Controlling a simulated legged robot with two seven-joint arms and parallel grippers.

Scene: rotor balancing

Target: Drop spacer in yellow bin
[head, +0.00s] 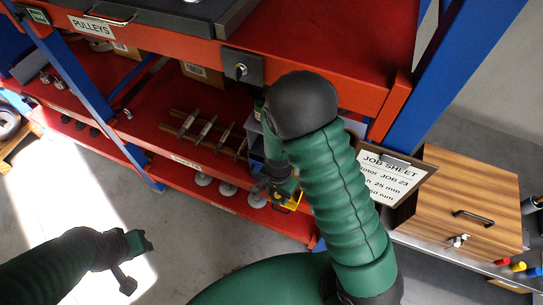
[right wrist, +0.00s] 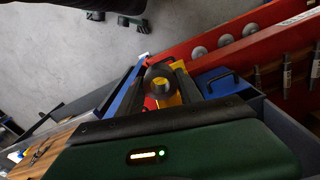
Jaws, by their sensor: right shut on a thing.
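My right gripper (head: 276,190) is low in front of the red shelf rack in the head view, mostly hidden by its own arm. In the right wrist view my right gripper (right wrist: 163,74) is shut on a small dark grey ring-shaped spacer (right wrist: 160,86). The yellow bin (right wrist: 180,68) shows behind the fingers and the spacer, partly covered by them. In the head view only a yellow edge of the bin (head: 294,201) shows beside the gripper. My left gripper (head: 136,259) is open and empty over the floor at lower left.
A blue bin (right wrist: 216,82) stands beside the yellow one. The red shelf (head: 220,198) holds several grey discs. Several shafts (head: 206,130) lie on a rack above. A job sheet (head: 388,172) and a wooden drawer cabinet (head: 460,190) stand to the right. The floor at lower left is clear.

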